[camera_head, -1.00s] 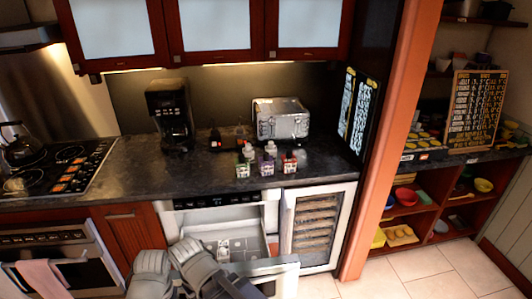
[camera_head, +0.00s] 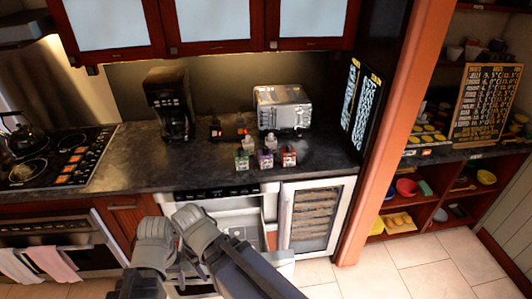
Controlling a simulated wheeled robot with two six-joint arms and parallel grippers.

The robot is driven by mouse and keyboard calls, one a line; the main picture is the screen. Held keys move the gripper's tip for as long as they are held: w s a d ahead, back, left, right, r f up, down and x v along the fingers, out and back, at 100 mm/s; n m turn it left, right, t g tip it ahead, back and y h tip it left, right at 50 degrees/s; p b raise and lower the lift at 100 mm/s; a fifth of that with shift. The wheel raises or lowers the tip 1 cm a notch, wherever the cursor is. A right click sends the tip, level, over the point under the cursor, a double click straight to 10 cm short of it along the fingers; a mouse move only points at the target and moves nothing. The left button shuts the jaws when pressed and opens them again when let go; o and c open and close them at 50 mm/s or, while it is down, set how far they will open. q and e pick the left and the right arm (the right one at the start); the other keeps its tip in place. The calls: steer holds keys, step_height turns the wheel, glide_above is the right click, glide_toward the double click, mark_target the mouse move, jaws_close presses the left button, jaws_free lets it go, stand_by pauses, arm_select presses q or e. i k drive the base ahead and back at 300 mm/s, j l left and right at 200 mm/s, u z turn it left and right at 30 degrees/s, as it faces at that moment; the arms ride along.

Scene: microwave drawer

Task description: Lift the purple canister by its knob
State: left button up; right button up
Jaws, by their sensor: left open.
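The purple canister (camera_head: 265,159) stands upright on the dark counter, in the middle of a front row. A green canister (camera_head: 242,160) is on its left and a red canister (camera_head: 288,156) on its right. Its knob is small and hard to make out. My left gripper (camera_head: 179,265) shows only partly, low in the view by the microwave drawer, well below and left of the purple canister. It is open and apart from the canister. My right arm comes in from the lower right; its fingertips are hidden.
The microwave drawer (camera_head: 236,222) stands open below the counter, its front panel (camera_head: 280,270) jutting out. Behind the canisters are small pale-topped ones and a silver toaster (camera_head: 282,107). A coffee maker (camera_head: 171,105) stands left.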

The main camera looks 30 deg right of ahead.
mark_target(265, 157)
steer(key=i+l+u, duration=0.1)
steer(key=i+l, duration=0.2)
steer(key=i+l+u, duration=0.1)
steer(key=i+l, duration=0.2)
steer(key=l, duration=0.15)
steer(key=i+l, duration=0.25)
steer(key=l, duration=0.15)
steer(key=u, duration=0.05)
